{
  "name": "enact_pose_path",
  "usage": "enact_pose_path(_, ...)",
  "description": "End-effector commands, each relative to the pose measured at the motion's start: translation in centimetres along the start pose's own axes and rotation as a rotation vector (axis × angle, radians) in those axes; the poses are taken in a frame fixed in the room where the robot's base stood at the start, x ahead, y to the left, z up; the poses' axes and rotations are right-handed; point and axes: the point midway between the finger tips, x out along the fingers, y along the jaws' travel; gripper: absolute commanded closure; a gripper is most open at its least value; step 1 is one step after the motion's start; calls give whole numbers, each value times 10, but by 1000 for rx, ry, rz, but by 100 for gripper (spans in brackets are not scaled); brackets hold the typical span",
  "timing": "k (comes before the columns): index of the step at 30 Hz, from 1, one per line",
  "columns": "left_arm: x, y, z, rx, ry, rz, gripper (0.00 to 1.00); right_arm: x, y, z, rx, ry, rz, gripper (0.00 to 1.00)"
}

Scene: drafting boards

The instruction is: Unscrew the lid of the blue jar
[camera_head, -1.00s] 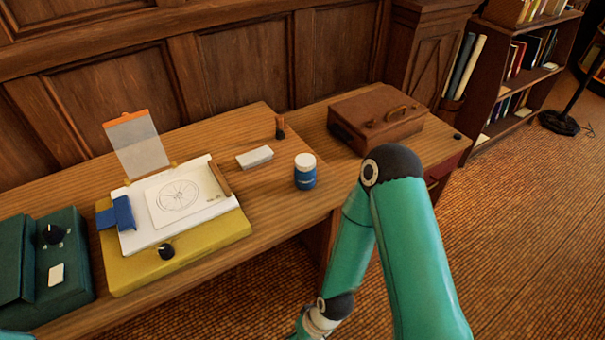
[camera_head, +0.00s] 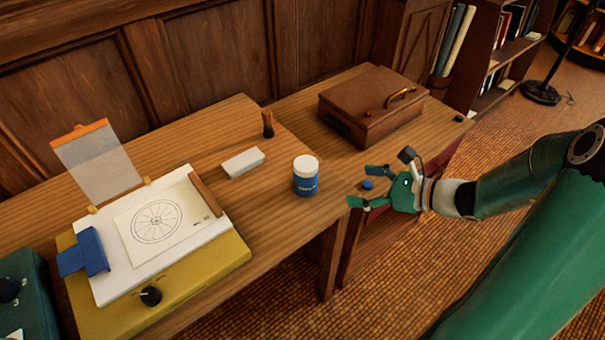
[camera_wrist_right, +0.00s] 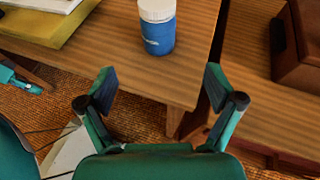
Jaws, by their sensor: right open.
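The blue jar (camera_head: 305,184) stands upright near the front right corner of the wooden desk, with its white lid (camera_head: 306,164) on. It also shows at the top of the right wrist view (camera_wrist_right: 158,36). My right gripper (camera_head: 361,186) is open and empty, to the right of the jar. Its fingers point toward the jar but are apart from it. In the wrist view the jar lies beyond the two spread fingertips (camera_wrist_right: 160,86). My left gripper is outside the head view. A small teal piece at the left edge of the wrist view may be part of it.
A white block (camera_head: 243,163) and a dark upright brush-like object (camera_head: 268,124) stand behind and left of the jar. A yellow board (camera_head: 190,279) with a drawing lies at left. A brown case (camera_head: 372,105) rests at back right. Bare desk surrounds the jar.

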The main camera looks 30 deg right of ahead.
Motion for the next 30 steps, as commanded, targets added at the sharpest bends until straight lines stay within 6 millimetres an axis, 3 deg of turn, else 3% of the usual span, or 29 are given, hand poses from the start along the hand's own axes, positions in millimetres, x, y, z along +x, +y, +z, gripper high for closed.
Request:
enact_pose_path(15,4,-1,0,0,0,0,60,83,-5,-6,16,0,-26,8)
enact_pose_path(23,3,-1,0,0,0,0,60,99,-5,-6,17,1,-28,8)
enact_pose_path(30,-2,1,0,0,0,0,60,131,0,-5,17,1,-26,8)
